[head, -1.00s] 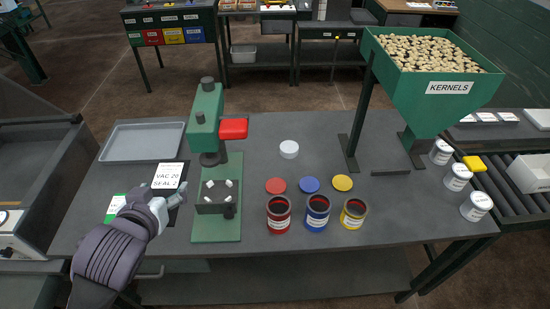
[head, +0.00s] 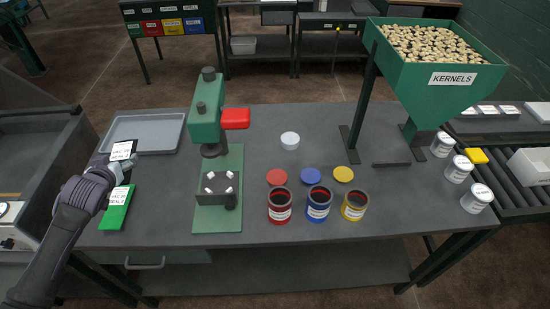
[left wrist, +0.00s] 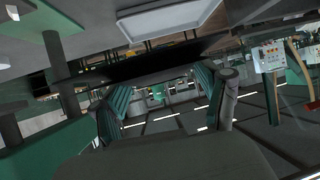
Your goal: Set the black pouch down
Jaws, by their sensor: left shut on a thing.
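The black pouch (head: 122,150) has a white printed label and shows beside the front left corner of the grey tray, partly hidden by my gripper. My left gripper (head: 124,165) is shut on it, near the left edge of the table. In the left wrist view, the pouch shows as a dark flat shape (left wrist: 150,66) across the fingers (left wrist: 165,95). I cannot tell whether the pouch touches the table. My right gripper is not in view.
A green pouch (head: 116,209) lies just in front of my left gripper. The grey tray (head: 143,117) is behind it. The green press (head: 217,215) stands to the right. Red, blue and yellow cans (head: 318,205) stand farther right. Bare table lies between tray and press.

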